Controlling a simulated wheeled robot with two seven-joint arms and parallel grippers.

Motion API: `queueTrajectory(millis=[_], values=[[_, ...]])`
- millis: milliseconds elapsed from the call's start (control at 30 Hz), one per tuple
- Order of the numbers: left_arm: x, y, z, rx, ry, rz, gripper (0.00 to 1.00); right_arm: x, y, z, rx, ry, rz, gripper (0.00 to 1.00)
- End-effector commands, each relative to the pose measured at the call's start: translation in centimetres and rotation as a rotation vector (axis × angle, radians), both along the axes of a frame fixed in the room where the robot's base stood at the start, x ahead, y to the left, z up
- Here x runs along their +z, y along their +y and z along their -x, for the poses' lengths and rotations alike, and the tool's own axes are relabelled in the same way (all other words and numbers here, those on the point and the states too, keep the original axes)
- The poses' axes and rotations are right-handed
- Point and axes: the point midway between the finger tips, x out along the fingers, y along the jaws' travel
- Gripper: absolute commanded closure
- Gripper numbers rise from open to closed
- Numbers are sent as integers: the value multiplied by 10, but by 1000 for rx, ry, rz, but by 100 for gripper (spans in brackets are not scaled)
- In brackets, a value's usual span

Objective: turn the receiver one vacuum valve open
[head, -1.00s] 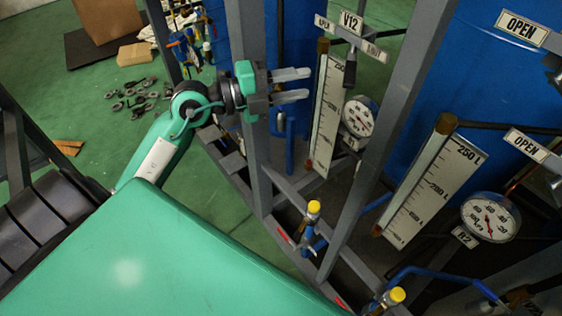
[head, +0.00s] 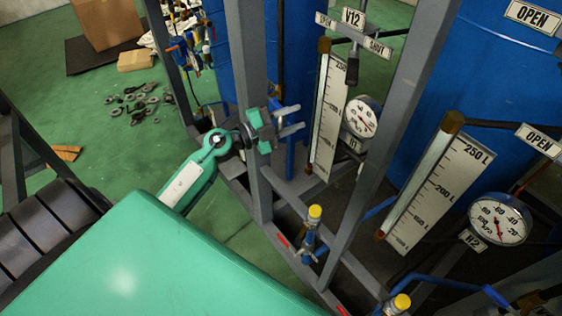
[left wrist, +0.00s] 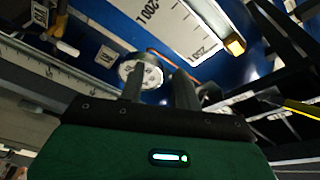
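A valve under a V12 sign (head: 353,18) has a dark handle (head: 352,70) hanging down. An OPEN plate (head: 325,20) is on its left and a SHUT plate (head: 376,48) on its right. Below is a round gauge (head: 361,117) with a small tag that seems to read R1, beside a level scale (head: 328,120). My left gripper (head: 292,121) is open and empty, left of the scale by a grey post, lower than the handle and apart from it. In the left wrist view its two fingers (left wrist: 158,90) are spread, with a gauge (left wrist: 140,73) beyond. My right gripper is out of view.
Grey frame posts (head: 385,150) stand close to the gripper and in front of the gauges. A second scale (head: 440,195) and R2 gauge (head: 499,218) are at the right. Yellow-capped blue valves (head: 315,212) sit low in front. Blue tanks (head: 480,80) stand behind.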

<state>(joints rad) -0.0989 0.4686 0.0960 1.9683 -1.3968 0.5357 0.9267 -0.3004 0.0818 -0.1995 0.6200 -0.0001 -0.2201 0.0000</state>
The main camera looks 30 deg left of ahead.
Motion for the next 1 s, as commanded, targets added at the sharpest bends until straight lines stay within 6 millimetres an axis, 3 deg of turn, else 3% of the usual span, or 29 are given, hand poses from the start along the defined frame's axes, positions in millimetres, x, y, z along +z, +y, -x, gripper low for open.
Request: queueTrajectory(millis=[33,700,1000], values=[[-13,3,-2,11,16,20,66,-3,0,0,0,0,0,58],[-141,30,-16,165,189,203,66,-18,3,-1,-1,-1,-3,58],[-188,38,-14,227,256,254,66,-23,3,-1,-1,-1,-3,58]])
